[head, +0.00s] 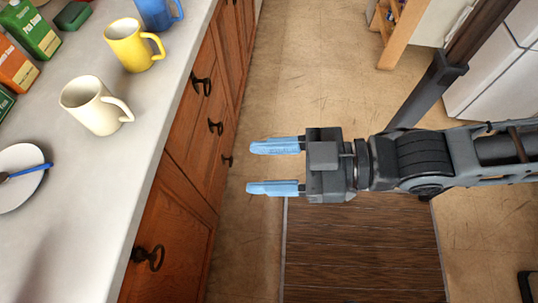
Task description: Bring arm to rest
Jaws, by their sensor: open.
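My gripper (274,167) is open and empty, with two light-blue fingers pointing left. It is held out over the floor, to the right of the wooden cabinet fronts (205,140). Nothing is between its fingers, and a gap shows between the fingertips and the cabinets. My arm reaches in from the right edge of the head view.
The counter (150,110) at left holds a cream mug (92,105), a yellow mug (130,46), a blue mug (155,12), a plate (18,160) and cartons (30,27). Dark handles stick out from the cabinets. The tan floor (290,80) beyond my gripper is clear.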

